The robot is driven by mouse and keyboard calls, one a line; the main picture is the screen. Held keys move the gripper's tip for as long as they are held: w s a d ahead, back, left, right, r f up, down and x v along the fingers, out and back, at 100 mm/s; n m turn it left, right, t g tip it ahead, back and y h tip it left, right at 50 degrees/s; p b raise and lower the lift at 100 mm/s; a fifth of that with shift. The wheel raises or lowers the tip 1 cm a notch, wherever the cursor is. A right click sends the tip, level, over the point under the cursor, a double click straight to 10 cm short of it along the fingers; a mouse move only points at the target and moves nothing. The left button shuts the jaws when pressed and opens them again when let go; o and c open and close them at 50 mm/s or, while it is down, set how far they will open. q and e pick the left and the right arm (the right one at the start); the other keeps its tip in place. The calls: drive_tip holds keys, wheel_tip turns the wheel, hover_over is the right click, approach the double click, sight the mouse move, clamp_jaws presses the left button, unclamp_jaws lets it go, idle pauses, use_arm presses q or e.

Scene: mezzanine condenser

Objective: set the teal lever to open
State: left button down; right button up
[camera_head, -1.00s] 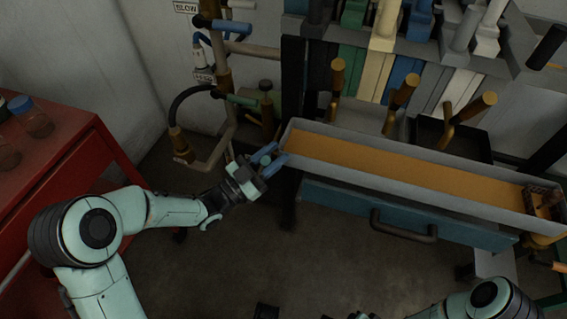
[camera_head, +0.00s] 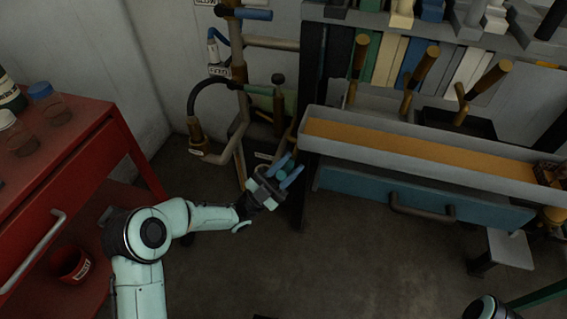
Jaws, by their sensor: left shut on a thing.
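My left gripper (camera_head: 288,174) has blue fingers and is shut on a small teal piece (camera_head: 282,174), which looks like the end of the teal lever. It is just below the left end of the long grey tray, in front of the pipework. The rest of the lever is hidden or too small to make out, so its setting cannot be told. My right gripper is out of view; only part of my right arm shows at the bottom right.
The tray (camera_head: 420,145) has an orange bed, with a blue drawer (camera_head: 350,184) below it. Pipes with a blue handle (camera_head: 256,15) and a green handle (camera_head: 260,90) stand behind the gripper. A red cabinet (camera_head: 75,160) with jars is at left. The floor in front is clear.

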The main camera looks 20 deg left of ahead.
use_arm(q)
drive_tip(key=shift+s+f+m+g+h, duration=0.2)
drive_tip(key=shift+m+g+h, duration=0.2)
drive_tip(key=shift+m+h, duration=0.25)
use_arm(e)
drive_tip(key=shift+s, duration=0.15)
use_arm(q)
drive_tip(key=c, duration=0.9)
unclamp_jaws()
drive_tip(key=p+v, duration=0.1)
drive_tip(key=v, duration=1.2)
drive_tip(key=shift+a+p, duration=0.2)
drive_tip(key=shift+p, duration=0.1)
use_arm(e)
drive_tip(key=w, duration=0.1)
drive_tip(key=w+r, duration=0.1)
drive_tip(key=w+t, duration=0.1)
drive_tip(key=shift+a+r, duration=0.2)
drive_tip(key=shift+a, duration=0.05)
use_arm(q)
drive_tip(key=shift+f, duration=0.1)
